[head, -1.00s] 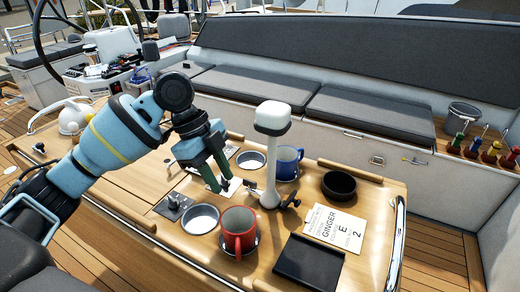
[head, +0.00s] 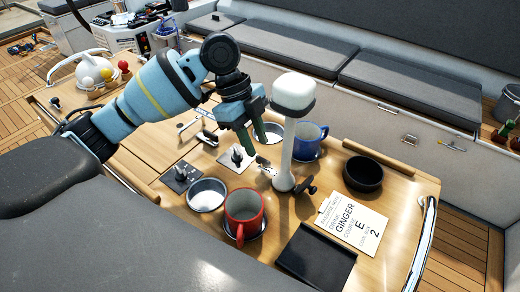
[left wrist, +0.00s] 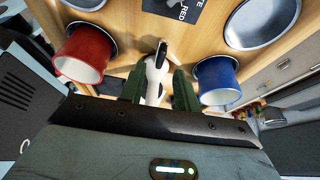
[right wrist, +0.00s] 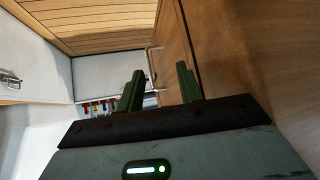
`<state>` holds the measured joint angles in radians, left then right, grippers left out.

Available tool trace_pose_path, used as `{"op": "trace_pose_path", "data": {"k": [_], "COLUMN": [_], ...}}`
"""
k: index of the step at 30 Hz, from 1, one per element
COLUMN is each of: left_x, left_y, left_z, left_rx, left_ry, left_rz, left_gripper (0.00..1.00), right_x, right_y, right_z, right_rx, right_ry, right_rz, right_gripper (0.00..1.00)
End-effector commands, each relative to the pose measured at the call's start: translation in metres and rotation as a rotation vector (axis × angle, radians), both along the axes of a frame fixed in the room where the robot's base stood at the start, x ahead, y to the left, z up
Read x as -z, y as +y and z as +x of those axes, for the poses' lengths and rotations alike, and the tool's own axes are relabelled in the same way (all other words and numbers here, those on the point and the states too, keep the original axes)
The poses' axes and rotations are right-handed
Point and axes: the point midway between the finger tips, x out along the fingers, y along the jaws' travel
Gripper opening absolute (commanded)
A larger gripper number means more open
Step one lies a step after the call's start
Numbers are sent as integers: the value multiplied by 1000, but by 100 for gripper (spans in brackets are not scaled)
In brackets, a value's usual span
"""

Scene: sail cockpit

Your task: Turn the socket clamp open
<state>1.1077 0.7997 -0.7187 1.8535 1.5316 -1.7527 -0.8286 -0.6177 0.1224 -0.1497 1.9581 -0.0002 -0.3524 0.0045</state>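A white lamp post (head: 288,150) with a rounded head stands upright on the wooden table. A metal lever (head: 265,165) is low on its left, and a dark knob (head: 306,185) is low on its right; I cannot tell for sure which part is the socket clamp. My left gripper (head: 254,146) is just left of the post, above the metal lever. In the left wrist view its fingers (left wrist: 157,76) are apart, with a white part (left wrist: 154,82) showing between them; contact is unclear. My right gripper (right wrist: 160,70) is open and empty, beside a wooden panel.
A red mug (head: 244,212) and a blue mug (head: 309,141) stand close to the post.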

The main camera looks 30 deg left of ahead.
Motion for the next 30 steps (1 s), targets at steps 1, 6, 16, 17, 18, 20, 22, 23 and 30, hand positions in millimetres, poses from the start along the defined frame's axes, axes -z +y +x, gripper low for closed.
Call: {"op": "trace_pose_path", "data": {"k": [1, 6, 16, 17, 18, 20, 22, 23, 30], "left_x": [7, 25, 33, 33, 33, 33, 33, 33, 33], "left_y": [-3, -10, -14, -14, -14, -14, -14, -14, -14], "left_z": [-1, -2, -2, -2, -2, -2, -2, -2, -2], "left_rx": [1, 0, 0, 0, 0, 0, 0, 0, 0], "left_ry": [1, 0, -3, -3, -3, -2, -2, -2, -2], "left_rz": [-1, 0, 0, 0, 0, 0, 0, 0, 0], "left_gripper": [32, 32, 32, 32, 32, 27, 17, 14, 0], "right_x": [-1, -5, -5, -5, -4, -4, -3, -3, -2], "right_y": [0, 1, 1, 0, 1, 0, 0, 0, 0], "right_z": [2, 5, 5, 5, 4, 4, 4, 3, 3], "right_rx": [0, 0, 0, 0, 0, 0, 0, 0, 0], "right_ry": [-4, -14, -14, -13, -13, -11, -10, -9, -7], "right_rz": [1, 3, 3, 2, 2, 2, 2, 2, 1], "right_gripper": [36, 36, 36, 36, 36, 36, 36, 36, 36]}}
